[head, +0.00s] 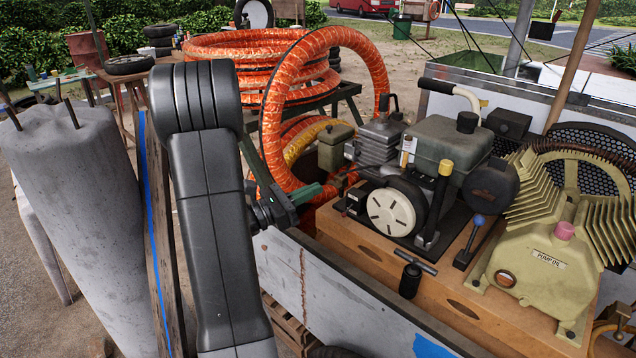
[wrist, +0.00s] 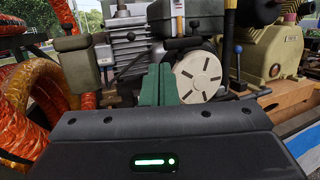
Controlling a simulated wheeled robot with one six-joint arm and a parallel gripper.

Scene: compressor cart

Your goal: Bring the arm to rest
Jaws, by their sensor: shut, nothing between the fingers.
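My gripper (head: 304,194) is at the middle of the head view, beside the orange hose and in front of the engine on the cart. In the wrist view its green fingers (wrist: 159,85) are together with nothing between them. The engine (head: 450,146) with its round white recoil cover (head: 391,212) stands beyond the fingertips; the cover also shows in the wrist view (wrist: 198,75). The fingers appear apart from the engine, though the exact gap is hard to tell. My dark arm fills the left middle of the head view and hides part of the cart.
A coiled orange hose (head: 273,108) stands behind and left of my gripper. A yellow-green pump (head: 541,262) and a black T-handle (head: 411,275) are on the cart's wooden board, right. A grey concrete post (head: 75,215) and a blue-edged plank (head: 154,230) stand left of my arm.

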